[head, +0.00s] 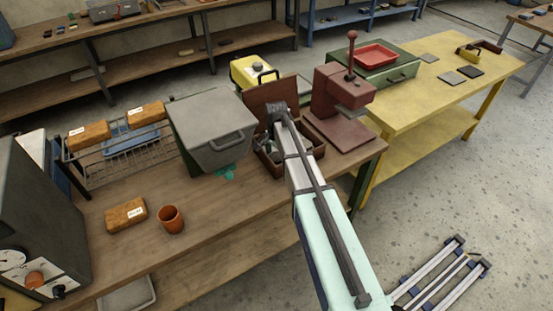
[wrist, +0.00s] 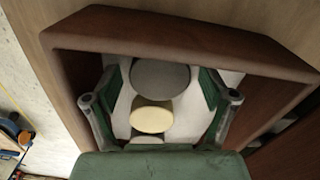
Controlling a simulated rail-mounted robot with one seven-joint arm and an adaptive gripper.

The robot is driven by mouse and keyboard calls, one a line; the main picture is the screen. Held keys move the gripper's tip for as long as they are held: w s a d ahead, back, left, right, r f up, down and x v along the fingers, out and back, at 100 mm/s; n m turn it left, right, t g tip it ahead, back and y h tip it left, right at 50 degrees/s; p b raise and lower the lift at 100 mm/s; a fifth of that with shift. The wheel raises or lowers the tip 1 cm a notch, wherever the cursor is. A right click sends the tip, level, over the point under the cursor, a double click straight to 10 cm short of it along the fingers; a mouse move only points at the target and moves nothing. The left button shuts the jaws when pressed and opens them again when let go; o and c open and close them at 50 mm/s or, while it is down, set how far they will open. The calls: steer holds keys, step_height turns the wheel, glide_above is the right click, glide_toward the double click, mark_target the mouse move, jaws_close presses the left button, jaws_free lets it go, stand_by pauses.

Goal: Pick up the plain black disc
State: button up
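In the wrist view a plain dark grey disc (wrist: 160,75), the darkest I can see, lies in an open brown wooden box (wrist: 200,42). A cream disc (wrist: 151,117) lies just below it in the picture, overlapping its edge. Part of another greyish disc (wrist: 147,140) shows below that, mostly hidden by my gripper's body. My gripper (wrist: 161,88) is open, with one green-padded finger on each side of the discs and nothing visibly held. In the head view the box (head: 302,163) stands on the wooden bench with its lid raised, and my arm hides most of its inside.
A grey lidded bin (head: 212,125) stands left of the box, and a dark red press (head: 340,110) stands right of it. An orange cup (head: 171,219) and a brown block (head: 126,215) sit at the bench's front left. The box walls surround my fingers closely.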

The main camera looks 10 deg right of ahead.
steer(key=c, duration=0.8)
steer(key=shift+r, duration=0.1)
